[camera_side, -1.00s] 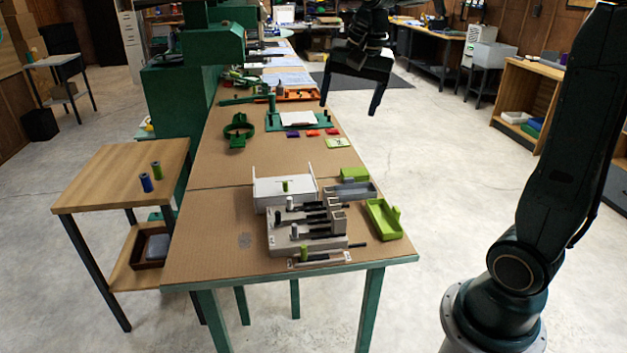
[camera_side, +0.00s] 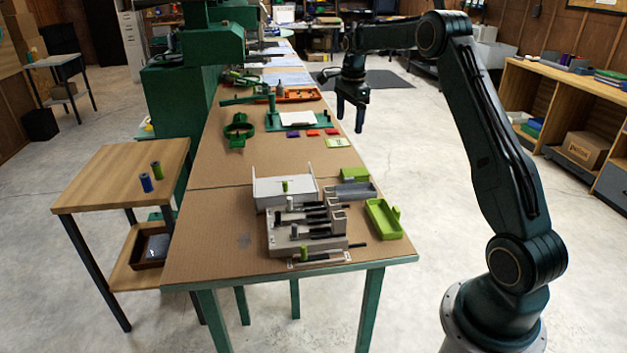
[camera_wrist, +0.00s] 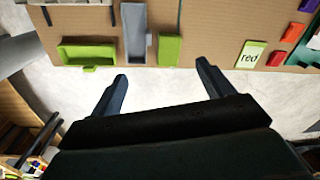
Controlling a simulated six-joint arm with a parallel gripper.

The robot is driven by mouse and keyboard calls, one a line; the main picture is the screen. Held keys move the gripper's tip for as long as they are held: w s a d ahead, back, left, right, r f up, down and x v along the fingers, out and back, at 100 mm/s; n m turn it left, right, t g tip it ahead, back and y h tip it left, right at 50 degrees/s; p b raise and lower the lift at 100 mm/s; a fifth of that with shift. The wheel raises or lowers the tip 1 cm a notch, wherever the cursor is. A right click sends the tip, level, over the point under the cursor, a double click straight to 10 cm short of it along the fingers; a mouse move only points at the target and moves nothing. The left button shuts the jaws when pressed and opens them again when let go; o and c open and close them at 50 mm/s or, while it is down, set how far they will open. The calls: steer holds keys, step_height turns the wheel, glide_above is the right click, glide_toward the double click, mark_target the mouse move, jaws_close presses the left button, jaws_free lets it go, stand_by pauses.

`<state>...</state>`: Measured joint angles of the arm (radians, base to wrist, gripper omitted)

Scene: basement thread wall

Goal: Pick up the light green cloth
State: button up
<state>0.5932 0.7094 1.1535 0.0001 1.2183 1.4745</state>
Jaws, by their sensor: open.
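The light green cloth looks like the small flat light green square (camera_side: 338,142) near the table's right edge in the side view. In the wrist view it is the flat green piece (camera_wrist: 250,54) with dark lettering, upper right of the right finger. My gripper (camera_side: 350,118) is open and empty. In the side view it points down, above and slightly right of the square, apart from it. In the wrist view the fingers (camera_wrist: 162,74) are spread over the floor just off the table edge.
Red and orange pieces (camera_side: 313,133) and a purple one (camera_side: 293,135) lie beside the square. A green-based stand (camera_side: 272,121) is behind them. Green trays (camera_side: 384,218), a grey tray (camera_side: 352,192) and a white box (camera_side: 268,186) are nearer. Bare cardboard surface (camera_side: 225,170) lies left.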

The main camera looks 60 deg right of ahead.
steer(key=d+f+m, duration=0.3)
steer(key=d+f, duration=0.3)
steer(key=shift+f, duration=0.2)
steer(key=shift+s, duration=0.1)
glide_above(357, 171)
steer(key=shift+w+f, duration=0.2)
steer(key=shift+f, duration=4.1)
steer(key=shift+s+f, duration=0.15)
steer(key=shift+f, duration=2.4)
steer(key=c, duration=1.1)
